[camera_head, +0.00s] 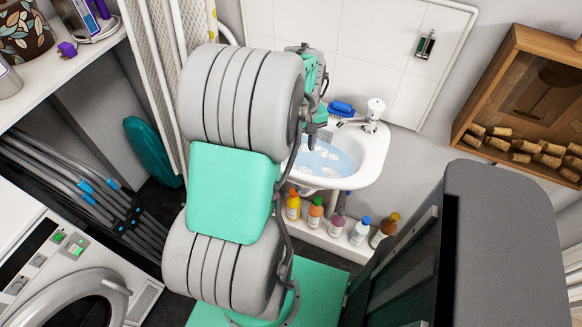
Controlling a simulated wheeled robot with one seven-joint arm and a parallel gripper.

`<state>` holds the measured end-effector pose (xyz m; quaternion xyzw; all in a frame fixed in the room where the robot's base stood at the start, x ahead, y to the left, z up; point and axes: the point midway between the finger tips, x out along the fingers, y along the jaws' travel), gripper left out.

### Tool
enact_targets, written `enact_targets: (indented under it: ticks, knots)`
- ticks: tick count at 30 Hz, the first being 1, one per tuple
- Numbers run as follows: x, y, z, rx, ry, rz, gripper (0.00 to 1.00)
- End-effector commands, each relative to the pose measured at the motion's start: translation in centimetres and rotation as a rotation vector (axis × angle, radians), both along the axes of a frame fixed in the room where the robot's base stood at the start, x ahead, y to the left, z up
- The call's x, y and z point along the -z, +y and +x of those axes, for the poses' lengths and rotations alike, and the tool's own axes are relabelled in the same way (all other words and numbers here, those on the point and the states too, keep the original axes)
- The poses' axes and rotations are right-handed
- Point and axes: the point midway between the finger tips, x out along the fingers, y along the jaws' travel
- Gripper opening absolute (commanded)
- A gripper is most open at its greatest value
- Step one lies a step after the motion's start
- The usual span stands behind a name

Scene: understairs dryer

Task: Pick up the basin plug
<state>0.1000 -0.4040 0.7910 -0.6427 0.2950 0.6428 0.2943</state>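My arm fills the middle of the head view, and my gripper (311,142) hangs over the left back part of the white basin (371,155). The gripper is small and partly hidden by my own arm, so I cannot tell whether its fingers are open or shut or hold anything. The basin holds blue water (322,159) with white foam patches. I cannot make out the basin plug; it may be under the water, the foam or my arm.
A blue brush or sponge (341,107) lies on the basin's back rim beside the white tap (374,110). Several bottles (315,213) stand on a ledge below. A wooden cabinet with corks (520,100) is at right, a washing machine (70,285) at lower left.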

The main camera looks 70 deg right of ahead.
Motion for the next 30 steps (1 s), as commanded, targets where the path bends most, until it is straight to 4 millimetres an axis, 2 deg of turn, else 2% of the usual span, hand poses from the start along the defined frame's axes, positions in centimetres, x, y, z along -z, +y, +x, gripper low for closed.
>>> enact_targets:
  ticks: [1, 3, 8, 15, 23, 30]
  knots:
    - [1.0, -0.2, -0.8, 0.013, 0.000, 0.003, 0.35]
    - [1.7, -0.2, -1.1, 0.017, 0.000, 0.006, 0.35]
    - [3.8, -0.4, -1.0, 0.018, 0.000, 0.005, 0.35]
    - [7.8, -0.9, -0.8, 0.020, 0.000, 0.005, 0.35]
    - [8.3, -0.9, -0.8, 0.019, 0.000, 0.001, 0.35]
    - [8.2, -0.9, -0.8, 0.019, 0.000, 0.001, 0.16]
